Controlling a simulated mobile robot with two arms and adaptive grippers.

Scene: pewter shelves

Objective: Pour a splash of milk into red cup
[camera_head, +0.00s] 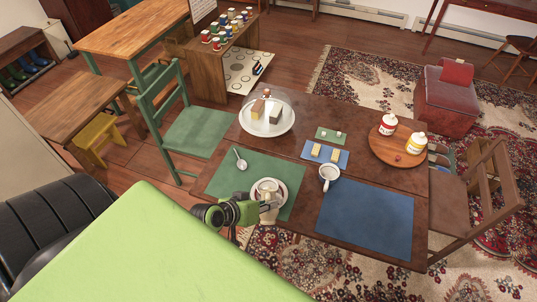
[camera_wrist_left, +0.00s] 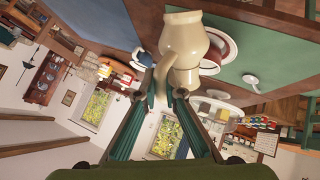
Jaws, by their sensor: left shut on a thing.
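My left gripper (camera_head: 259,208) is shut on the handle of a cream-coloured milk jug (camera_head: 267,187). The jug is over or on a white plate (camera_head: 283,193) on the green placemat; I cannot tell whether they touch. In the left wrist view the jug (camera_wrist_left: 184,42) fills the top middle, with its handle between the fingertips (camera_wrist_left: 163,93). A round white-and-reddish shape (camera_wrist_left: 229,43) is partly hidden behind it; I cannot tell whether it is the red cup. A white mug (camera_head: 329,173) stands to the right of the plate. My right gripper is not in view.
A green placemat (camera_head: 221,183) with a white spoon rest (camera_head: 240,160) lies left; a blue placemat (camera_head: 367,219) lies right. A glass-domed dish (camera_head: 267,117) stands behind. Red (camera_head: 388,124) and yellow-labelled (camera_head: 416,142) jars stand on a round board. A green chair (camera_head: 190,130) is at the left.

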